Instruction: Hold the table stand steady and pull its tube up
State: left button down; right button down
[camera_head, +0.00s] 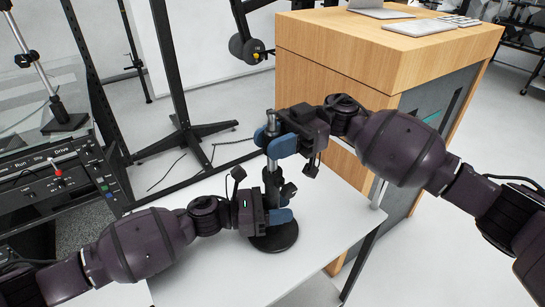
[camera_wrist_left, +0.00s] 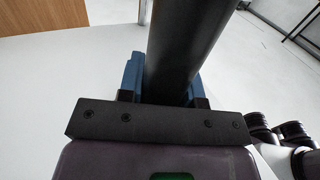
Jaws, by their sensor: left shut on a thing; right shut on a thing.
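The table stand has a round black base (camera_head: 273,237) resting on the white table, with an upright post rising from it. My left gripper (camera_head: 276,203) is shut on the stand's lower, dark outer part, low above the base. In the left wrist view the dark post (camera_wrist_left: 186,45) passes between the blue fingers of my left gripper (camera_wrist_left: 168,80). My right gripper (camera_head: 273,140) is higher on the same post, shut around the tube (camera_head: 271,117) near its top. The tube's light metal tip shows just above the blue fingers. The post looks upright.
The white table (camera_head: 205,265) is otherwise clear around the base. A wooden cabinet (camera_head: 365,55) stands behind at the right, close to my right arm. A control panel (camera_head: 55,175) is at the left, and a black metal stand (camera_head: 185,125) is on the floor behind.

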aim_at(273, 112)
notch_tip(273, 112, up, 6)
jog(key=shift+r, duration=0.1)
jog(key=c, duration=0.8)
grip_release()
jog(key=v, duration=1.2)
